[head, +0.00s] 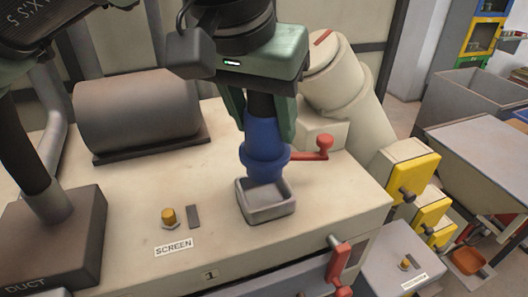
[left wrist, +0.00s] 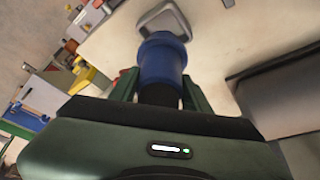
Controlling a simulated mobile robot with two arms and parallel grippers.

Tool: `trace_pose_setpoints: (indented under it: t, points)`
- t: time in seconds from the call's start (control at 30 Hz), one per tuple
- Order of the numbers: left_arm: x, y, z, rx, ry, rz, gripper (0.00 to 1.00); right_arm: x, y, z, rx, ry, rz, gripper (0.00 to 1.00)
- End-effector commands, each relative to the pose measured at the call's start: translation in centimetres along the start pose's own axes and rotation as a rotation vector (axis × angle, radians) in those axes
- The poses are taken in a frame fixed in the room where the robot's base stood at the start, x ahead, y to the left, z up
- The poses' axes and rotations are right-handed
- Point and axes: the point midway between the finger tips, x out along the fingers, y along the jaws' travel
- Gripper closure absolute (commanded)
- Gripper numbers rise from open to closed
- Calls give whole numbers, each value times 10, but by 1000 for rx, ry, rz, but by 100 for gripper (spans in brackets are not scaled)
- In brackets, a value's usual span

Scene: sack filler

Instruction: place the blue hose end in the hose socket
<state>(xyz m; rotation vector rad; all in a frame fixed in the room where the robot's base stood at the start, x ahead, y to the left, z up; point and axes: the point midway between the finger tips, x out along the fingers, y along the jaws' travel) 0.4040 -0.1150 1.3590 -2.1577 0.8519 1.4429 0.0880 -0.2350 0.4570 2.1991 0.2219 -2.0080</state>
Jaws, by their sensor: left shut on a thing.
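The hose end points down, roughly upright, over the grey square hose socket (head: 266,211) on the machine top. In the head view its lower tip overlaps the socket's opening; I cannot tell whether it touches the bottom. In the left wrist view the blue hose end (left wrist: 162,58) is between the green fingers, and the socket (left wrist: 166,20) shows just beyond it. My right gripper is not in view.
A red-handled lever (head: 324,144) is close right of the hose end. A yellow knob (head: 168,217) stands by the SCREEN label at left. A dark motor cylinder (head: 138,112) and a DUCT block (head: 62,240) are on the left. Another red handle (head: 340,265) is at the front edge.

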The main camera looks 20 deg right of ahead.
Motion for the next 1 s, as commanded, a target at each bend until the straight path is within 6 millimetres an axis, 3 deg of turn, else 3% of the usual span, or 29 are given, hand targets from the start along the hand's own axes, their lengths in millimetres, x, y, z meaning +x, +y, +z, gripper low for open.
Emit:
trace_pose_setpoints:
  t: [0.5, 0.9, 0.93, 1.0]
  points:
    - [53, 0, 22, -2, 2, 0, 100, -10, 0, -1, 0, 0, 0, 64]
    - [59, 0, 24, -2, 2, 0, 100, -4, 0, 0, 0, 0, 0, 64]
    - [58, 0, 24, -2, 1, 0, 47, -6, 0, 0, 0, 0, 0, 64]
    - [58, 0, 24, -2, 1, 0, 31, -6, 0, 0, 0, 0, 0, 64]
